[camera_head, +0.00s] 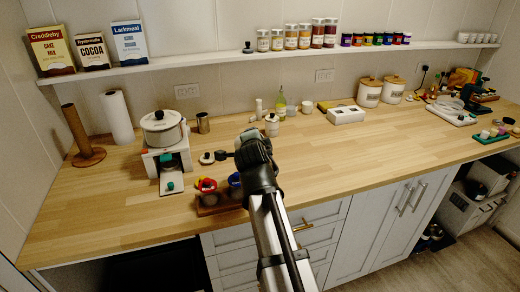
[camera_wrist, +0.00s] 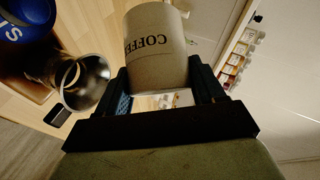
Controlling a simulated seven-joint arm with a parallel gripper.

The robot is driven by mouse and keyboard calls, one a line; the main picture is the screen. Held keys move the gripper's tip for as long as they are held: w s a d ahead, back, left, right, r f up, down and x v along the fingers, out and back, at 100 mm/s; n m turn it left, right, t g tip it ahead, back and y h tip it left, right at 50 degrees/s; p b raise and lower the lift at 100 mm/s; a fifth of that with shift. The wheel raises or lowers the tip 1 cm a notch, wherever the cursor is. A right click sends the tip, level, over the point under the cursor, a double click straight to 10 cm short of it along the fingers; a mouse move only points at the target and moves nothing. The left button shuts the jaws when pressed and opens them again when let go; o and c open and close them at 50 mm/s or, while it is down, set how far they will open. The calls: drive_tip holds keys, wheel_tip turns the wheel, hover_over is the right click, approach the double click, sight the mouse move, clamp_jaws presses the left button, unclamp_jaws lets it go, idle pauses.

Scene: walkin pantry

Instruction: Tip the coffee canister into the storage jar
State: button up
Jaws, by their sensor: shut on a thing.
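The coffee canister is a beige cylinder with dark COFFEE lettering (camera_wrist: 160,58), large in the wrist view. My gripper (camera_wrist: 165,85) is shut on it, with a dark finger at each side. Its lettering is upside down there, and it looks tilted well over from upright relative to the counter. In the head view my gripper (camera_head: 228,155) is above the counter, near the wooden rack. An open, shiny round vessel (camera_wrist: 88,82) with a dark inside is left of the canister in the wrist view, apart from it. I cannot tell whether this is the storage jar.
A wooden rack (camera_head: 212,208) with red and blue items stands at the counter's front edge. A white appliance with a pot (camera_head: 161,127) is to the left. The counter right of my arm (camera_head: 350,155) is clear.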

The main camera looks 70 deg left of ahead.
drive_tip(key=shift+s+a+r, duration=0.25)
drive_tip(key=shift+a+r, duration=0.25)
drive_tip(key=shift+r, duration=0.3)
drive_tip(key=shift+w+a+r+h, duration=0.15)
drive_tip(key=shift+a+h, duration=0.1)
drive_tip(key=shift+h, duration=0.05)
drive_tip(key=f, duration=0.1)
drive_tip(key=w+d+f, duration=0.1)
drive_tip(key=f+h, duration=0.1)
drive_tip(key=shift+w+d+n+t, duration=0.15)
drive_tip(key=shift+d+n+t, duration=0.15)
drive_tip(key=shift+n, duration=0.1)
drive_tip(key=n+h, duration=0.1)
drive_tip(key=a+r+n+t+h, duration=0.1)
drive_tip(key=h, duration=0.2)
drive_tip(key=n+t+h, duration=0.1)
drive_tip(key=shift+d+f+n+h, duration=0.15)
drive_tip(key=shift+f+n+h, duration=0.15)
drive_tip(key=shift+h, duration=0.1)
drive_tip(key=shift+d+f+n+t+h, duration=0.1)
drive_tip(key=shift+d+n+t+h, duration=0.05)
drive_tip(key=shift+n+t+h, duration=0.35)
